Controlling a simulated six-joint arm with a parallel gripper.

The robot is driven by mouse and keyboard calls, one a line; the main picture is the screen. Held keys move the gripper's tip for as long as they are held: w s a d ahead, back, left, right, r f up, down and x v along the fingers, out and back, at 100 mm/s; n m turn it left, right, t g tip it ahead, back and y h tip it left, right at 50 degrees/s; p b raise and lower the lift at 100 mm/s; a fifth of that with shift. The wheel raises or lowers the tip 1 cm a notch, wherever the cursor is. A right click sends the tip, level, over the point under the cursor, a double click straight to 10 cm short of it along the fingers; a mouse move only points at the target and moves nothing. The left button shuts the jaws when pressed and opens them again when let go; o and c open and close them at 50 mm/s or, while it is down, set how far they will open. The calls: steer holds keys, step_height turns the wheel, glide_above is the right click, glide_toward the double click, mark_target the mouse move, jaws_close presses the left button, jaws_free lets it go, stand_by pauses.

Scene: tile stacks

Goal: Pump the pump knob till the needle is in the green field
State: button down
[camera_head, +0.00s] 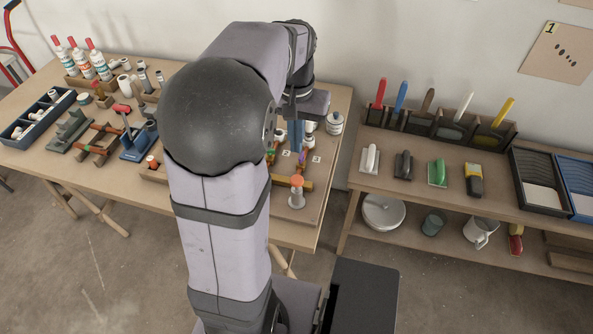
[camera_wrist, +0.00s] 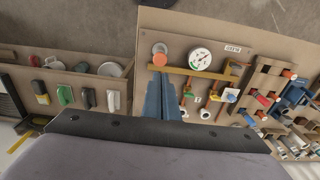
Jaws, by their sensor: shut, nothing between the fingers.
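The orange pump knob (camera_head: 297,181) tops a pale upright cylinder near the front edge of the table's board. The knob (camera_wrist: 160,58) also shows in the wrist view, just beyond my fingertips. The round white gauge (camera_wrist: 200,59) is right of the knob there, with coloured marks on its dial; its needle is too small to read. My arm hides the gauge in the head view. My gripper (camera_wrist: 159,78) has its blue fingers shut together and empty. In the head view my gripper (camera_head: 297,149) points down, above and behind the knob, apart from it.
A wooden bar with pipes and valves (camera_wrist: 187,89) runs close beside the knob. A white can (camera_head: 334,123) stands at the table's right end. Bottles (camera_head: 80,60) and racks fill the table's left side. A shelf with trowels (camera_head: 438,172) stands to the right.

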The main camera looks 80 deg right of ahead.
mark_target(296, 182)
steer(key=f+p, duration=0.1)
steer(key=f, duration=0.3)
steer(key=f+p, duration=0.1)
steer(key=f, duration=0.3)
steer(key=f+p, duration=0.1)
steer(key=f, duration=0.3)
steer(key=shift+d+f, duration=0.25)
steer(key=shift+d, duration=0.1)
step_height(296, 182, down, 3)
steer(key=shift+f+b, duration=0.15)
steer(key=shift+b, duration=0.8)
steer(key=shift+a, duration=0.25)
step_height(296, 182, up, 5)
steer(key=p, duration=0.4)
steer(key=shift+f, duration=0.1)
steer(key=shift+r, duration=0.3)
step_height(296, 182, up, 9)
steer(key=b, duration=0.2)
steer(key=shift+a+b, duration=0.15)
steer(key=shift+b, duration=0.2)
